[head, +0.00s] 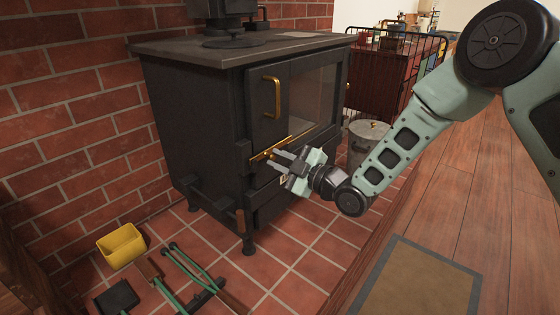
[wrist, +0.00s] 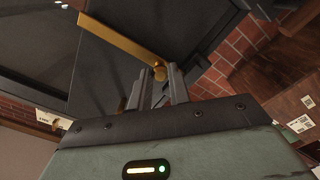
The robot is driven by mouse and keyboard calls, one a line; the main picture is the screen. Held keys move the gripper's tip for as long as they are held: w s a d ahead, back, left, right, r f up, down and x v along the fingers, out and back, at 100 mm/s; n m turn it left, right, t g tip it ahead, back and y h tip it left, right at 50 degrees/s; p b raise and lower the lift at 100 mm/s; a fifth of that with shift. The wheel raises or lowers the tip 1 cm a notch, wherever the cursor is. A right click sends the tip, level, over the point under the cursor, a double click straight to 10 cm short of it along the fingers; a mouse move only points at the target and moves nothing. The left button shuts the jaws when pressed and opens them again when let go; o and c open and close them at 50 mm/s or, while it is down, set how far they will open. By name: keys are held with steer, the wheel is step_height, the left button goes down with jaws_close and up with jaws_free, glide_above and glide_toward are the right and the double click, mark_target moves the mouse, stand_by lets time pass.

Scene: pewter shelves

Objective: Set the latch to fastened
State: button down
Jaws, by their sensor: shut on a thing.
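The latch (wrist: 125,37) is a flat brass bar with a round knob at its near end, on the dark stove (head: 200,110). In the head view, brass (head: 257,157) shows at the stove's front, below the door's upright brass handle (head: 277,97). My gripper (head: 274,159) reaches the stove front from the right. In the wrist view, my gripper (wrist: 160,78) has its two fingers on either side of the latch's knob end and is shut on it. The fingers hide part of the knob. Whether the latch is fastened I cannot tell.
A yellow bin (head: 121,246) and green-handled tools (head: 190,265) lie on the tiles at front left. A lidded metal bucket (head: 366,140) stands right of the stove, near my arm. A mat (head: 420,280) lies on the wood floor at the right.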

steer(key=c, duration=1.3)
jaws_free()
steer(key=shift+f, duration=0.1)
steer(key=shift+d, duration=0.1)
steer(key=v, duration=1.7)
steer(key=shift+s, duration=0.15)
